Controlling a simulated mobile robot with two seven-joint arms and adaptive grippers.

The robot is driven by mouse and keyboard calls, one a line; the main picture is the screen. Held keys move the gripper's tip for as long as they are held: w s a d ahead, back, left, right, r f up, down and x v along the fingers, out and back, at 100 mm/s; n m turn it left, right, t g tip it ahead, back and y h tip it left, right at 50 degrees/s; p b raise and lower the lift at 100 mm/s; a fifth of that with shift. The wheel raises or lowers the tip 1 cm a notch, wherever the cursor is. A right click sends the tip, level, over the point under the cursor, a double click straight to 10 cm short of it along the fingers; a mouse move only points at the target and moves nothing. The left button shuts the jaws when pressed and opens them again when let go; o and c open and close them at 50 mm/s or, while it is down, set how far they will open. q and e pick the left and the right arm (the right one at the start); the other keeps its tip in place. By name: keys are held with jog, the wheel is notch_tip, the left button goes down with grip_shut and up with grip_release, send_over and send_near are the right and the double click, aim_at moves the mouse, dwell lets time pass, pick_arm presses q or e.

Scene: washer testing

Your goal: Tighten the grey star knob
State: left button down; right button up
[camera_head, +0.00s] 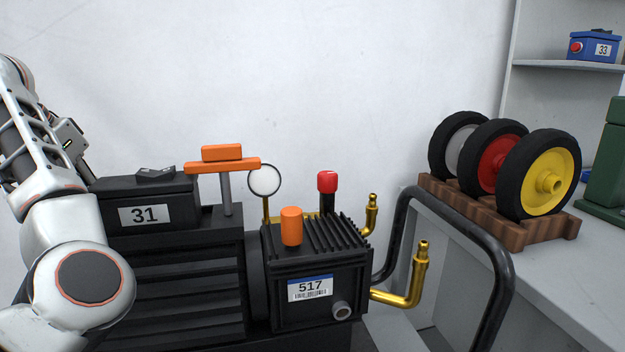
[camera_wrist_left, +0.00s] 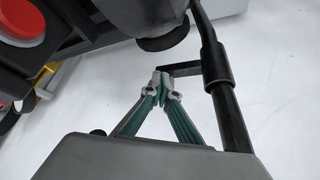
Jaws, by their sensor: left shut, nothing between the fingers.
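I cannot make out a grey star knob in either view. The machine is a black compressor-like unit with a motor box marked 31 (camera_head: 145,215) and a ribbed block marked 517 (camera_head: 318,270). My left arm comes in at the left of the head view, and its gripper is out of sight there. In the left wrist view, my left gripper (camera_wrist_left: 162,80) is shut and empty, its fingertips together beside a short dark bar (camera_wrist_left: 182,69) on a black post (camera_wrist_left: 218,75). A dark round part (camera_wrist_left: 165,35) is just beyond the fingertips. My right gripper is not in view.
An orange T-handle (camera_head: 222,165), a round gauge (camera_head: 264,180), an orange cap (camera_head: 291,226) and a red-topped part (camera_head: 327,183) rise from the machine. Brass pipes (camera_head: 405,297) and a black tube handle (camera_head: 495,260) stand right. Wheels (camera_head: 540,175) sit on a wooden rack (camera_head: 455,204).

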pick_arm(q)
jog(key=shift+w+a, duration=0.3)
jog(key=shift+a, duration=0.55)
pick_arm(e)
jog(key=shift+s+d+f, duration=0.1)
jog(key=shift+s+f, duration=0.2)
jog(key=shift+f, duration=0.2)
pick_arm(q)
jog(key=shift+a, duration=0.1)
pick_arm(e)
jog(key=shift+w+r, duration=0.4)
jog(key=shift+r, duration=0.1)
pick_arm(q)
jog(key=shift+a, duration=0.1)
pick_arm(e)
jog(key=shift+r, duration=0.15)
pick_arm(q)
notch_tip(320, 180, up, 6)
jog(key=p, duration=0.2)
jog(key=shift+s+a, duration=0.15)
jog(key=shift+s, duration=0.15)
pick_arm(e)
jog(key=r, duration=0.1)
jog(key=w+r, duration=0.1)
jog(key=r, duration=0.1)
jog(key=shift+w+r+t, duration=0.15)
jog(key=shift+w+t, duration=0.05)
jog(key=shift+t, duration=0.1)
